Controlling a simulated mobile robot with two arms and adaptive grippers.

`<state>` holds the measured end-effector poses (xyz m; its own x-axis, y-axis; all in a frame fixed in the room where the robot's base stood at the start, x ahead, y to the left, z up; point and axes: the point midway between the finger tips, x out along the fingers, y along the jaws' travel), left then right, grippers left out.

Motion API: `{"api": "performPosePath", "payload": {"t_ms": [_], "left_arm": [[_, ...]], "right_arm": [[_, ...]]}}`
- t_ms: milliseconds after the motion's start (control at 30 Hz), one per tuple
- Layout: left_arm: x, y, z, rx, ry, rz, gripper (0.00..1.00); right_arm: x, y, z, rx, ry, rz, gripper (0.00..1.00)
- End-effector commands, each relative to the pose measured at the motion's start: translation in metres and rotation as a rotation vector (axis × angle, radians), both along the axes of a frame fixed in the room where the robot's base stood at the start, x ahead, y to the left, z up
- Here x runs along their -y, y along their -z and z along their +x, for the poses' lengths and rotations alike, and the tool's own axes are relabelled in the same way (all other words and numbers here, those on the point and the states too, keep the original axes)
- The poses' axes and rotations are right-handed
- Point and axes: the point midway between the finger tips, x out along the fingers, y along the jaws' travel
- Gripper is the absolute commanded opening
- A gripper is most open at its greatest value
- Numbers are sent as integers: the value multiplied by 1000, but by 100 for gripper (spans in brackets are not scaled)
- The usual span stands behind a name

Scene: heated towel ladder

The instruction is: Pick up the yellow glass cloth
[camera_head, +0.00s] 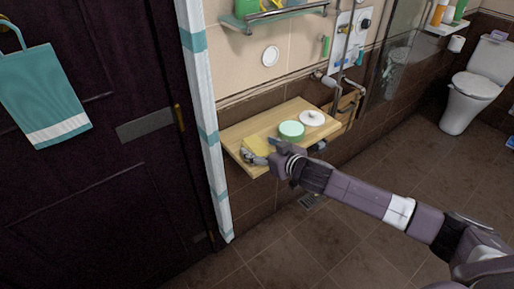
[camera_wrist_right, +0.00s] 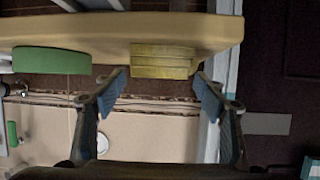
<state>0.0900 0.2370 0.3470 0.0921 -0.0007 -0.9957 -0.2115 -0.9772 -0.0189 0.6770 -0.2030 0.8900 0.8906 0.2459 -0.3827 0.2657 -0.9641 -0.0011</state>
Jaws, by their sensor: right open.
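The yellow glass cloth (camera_head: 256,143) lies folded on a wooden shelf (camera_head: 242,131), near its left end, partly hidden by my right gripper in the head view. In the right wrist view, which looks upside down, the cloth (camera_wrist_right: 163,61) shows as a thick layered stack on the shelf (camera_wrist_right: 60,30). My right gripper (camera_head: 263,151) is at the shelf's front edge, close to the cloth. In the wrist view its two fingers (camera_wrist_right: 161,84) are spread apart, the cloth showing between and beyond the tips, with nothing held. My left gripper is in neither view.
A white round lidded thing (camera_head: 312,118) is farther right. A striped white and teal post (camera_head: 203,110) rises left of the shelf. Open floor lies in front.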

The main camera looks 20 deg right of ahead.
Motion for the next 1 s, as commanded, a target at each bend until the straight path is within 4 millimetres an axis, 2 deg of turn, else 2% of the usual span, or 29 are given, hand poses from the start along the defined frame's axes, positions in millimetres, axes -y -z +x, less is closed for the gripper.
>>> {"api": "performPosePath", "payload": {"t_ms": [67, 200, 533, 900, 1000], "left_arm": [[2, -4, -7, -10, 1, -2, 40], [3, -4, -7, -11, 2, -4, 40], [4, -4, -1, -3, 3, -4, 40], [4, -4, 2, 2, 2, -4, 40], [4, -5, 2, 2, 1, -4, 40]], "right_arm": [[-3, 1, 11, 1, 1, -1, 65], [-6, 8, 23, 0, 1, 0, 65], [-7, 11, 27, 0, 1, -1, 65], [-7, 11, 27, 0, 1, -1, 26], [-7, 11, 27, 0, 1, -1, 26]]}}
